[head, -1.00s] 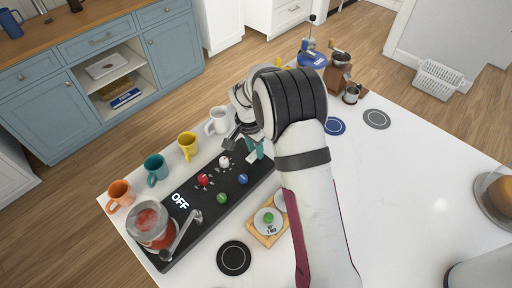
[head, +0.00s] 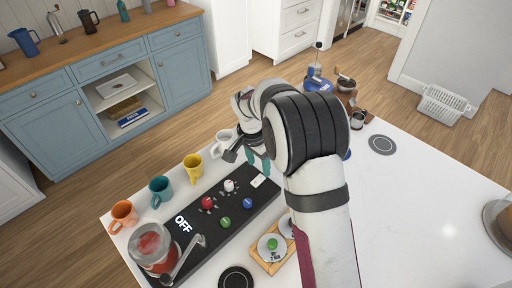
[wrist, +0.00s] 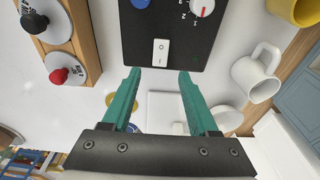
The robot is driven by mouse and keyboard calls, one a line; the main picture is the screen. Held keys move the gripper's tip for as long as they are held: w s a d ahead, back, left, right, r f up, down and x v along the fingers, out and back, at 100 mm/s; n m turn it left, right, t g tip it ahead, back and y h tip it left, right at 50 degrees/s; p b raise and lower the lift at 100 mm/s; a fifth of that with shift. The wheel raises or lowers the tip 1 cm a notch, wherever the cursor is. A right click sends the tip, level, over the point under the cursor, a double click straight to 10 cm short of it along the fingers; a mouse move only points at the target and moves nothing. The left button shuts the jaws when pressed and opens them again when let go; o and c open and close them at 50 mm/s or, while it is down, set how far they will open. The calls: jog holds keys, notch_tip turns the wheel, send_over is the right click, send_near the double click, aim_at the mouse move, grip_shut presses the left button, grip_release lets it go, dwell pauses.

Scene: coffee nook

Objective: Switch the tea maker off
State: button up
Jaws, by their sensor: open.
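The tea maker is a long black panel (head: 222,228) on the white counter, with "OFF" in white letters at its left part. It carries several coloured knobs, such as a red knob (head: 207,203) and a white knob (head: 229,186). A white rocker switch (head: 258,181) sits at its far right end; the wrist view shows the switch (wrist: 161,52) just beyond my fingertips. I cannot tell which side of it is pressed. My gripper (head: 258,161) is open and empty above that end; its teal fingers (wrist: 159,75) straddle the switch's line and appear apart from it.
Orange, teal, yellow and white mugs (head: 224,138) line the panel's far side. A wooden stand (head: 270,264) with knobbed discs is on the near side. The counter right of my arm is mostly clear.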

notch_tip(320, 180, up, 10)
jog(key=s+a, duration=0.1)
jog(key=shift+r, duration=0.25)
jog(key=s+d+r, duration=0.4)
jog(key=s, duration=0.5)
jog(key=s+d+f+n+y, duration=0.1)
jog(key=s, duration=1)
jog(key=s+d+f+n+g+y, duration=0.1)
jog(key=s+n+y, duration=0.1)
jog(key=s, duration=1)
jog(key=shift+d+f, duration=0.25)
jog(key=shift+d, duration=0.15)
